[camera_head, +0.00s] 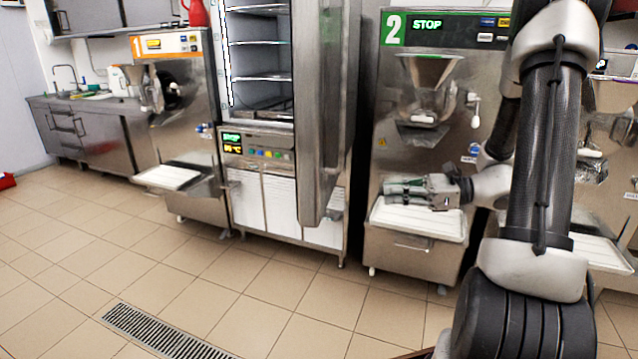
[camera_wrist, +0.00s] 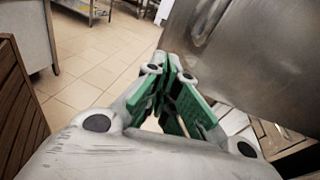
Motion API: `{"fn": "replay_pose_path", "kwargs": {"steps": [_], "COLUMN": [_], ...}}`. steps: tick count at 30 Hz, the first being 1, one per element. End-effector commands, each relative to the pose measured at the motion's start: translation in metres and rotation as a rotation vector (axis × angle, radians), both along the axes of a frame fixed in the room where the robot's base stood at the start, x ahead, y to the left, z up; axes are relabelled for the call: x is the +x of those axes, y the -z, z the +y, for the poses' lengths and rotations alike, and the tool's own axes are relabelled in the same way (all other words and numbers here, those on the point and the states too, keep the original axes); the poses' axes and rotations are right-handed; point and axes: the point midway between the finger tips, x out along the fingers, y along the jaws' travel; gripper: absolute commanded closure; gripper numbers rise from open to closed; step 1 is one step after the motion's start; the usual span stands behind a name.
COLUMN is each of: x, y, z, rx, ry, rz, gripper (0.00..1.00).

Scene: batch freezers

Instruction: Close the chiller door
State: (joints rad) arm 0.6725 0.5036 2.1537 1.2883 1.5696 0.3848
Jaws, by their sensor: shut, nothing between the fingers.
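The chiller (camera_head: 268,142) is the tall steel cabinet between the machines marked 1 and 2. Its door (camera_head: 314,110) stands open, swung out towards me on the right side, so several shelves show inside. My gripper (camera_head: 388,190) is shut and empty, to the right of the door and in front of machine 2, pointing left. In the wrist view the green fingers (camera_wrist: 175,78) are together. A large steel surface (camera_wrist: 240,50) fills the upper right there, close beyond the fingers; I cannot tell whether they touch it.
Machine 2 (camera_head: 425,150) with its white tray (camera_head: 420,222) stands behind my gripper. Machine 1 (camera_head: 185,120) is left of the chiller. The tiled floor (camera_head: 130,250) in front is clear, with a flush drain grate (camera_head: 165,332). A brown slatted thing (camera_wrist: 15,110) edges the wrist view.

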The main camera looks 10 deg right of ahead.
Motion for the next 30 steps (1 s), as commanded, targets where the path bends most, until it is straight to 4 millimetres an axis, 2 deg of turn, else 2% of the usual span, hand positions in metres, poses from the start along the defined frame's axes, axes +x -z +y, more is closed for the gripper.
{"fn": "replay_pose_path", "kwargs": {"steps": [3,5,11,24,30], "x": [0.019,0.02,0.027,0.067,0.078], "y": [-0.027,-0.034,-0.035,-0.034,-0.034], "z": [-0.001,0.002,0.02,0.101,0.121], "rx": [0.108,0.15,0.158,0.155,0.154], "ry": [0.058,0.062,0.053,0.051,0.054], "rz": [-0.012,0.001,0.019,0.018,0.018], "gripper": [1.0,1.0,1.0,1.0,1.0]}}
